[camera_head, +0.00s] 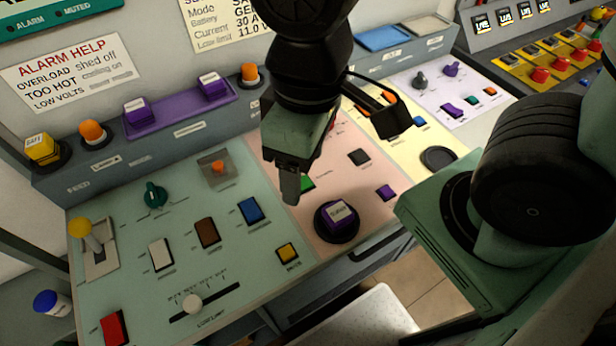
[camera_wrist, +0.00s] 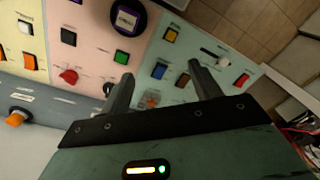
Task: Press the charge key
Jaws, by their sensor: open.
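The charge key cannot be picked out for certain, because most key labels are too small to read. A large purple square key with a white label (camera_head: 337,213) sits on a round black base on the pink panel; it also shows at the top of the wrist view (camera_wrist: 127,17). My gripper (camera_head: 292,192) is open and empty above the console, left of and higher than that purple key in the head view. In the wrist view its two fingers (camera_wrist: 160,74) stand apart over the green panel. A green key (camera_head: 307,183) is partly hidden behind my gripper.
The green panel (camera_head: 130,285) holds blue (camera_head: 249,209), brown (camera_head: 208,232), white (camera_head: 161,254), yellow (camera_head: 288,253) and red (camera_head: 113,328) keys, a lever (camera_head: 82,229) and a slider (camera_head: 192,303). A raised ledge with purple and orange keys (camera_head: 180,112) runs behind.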

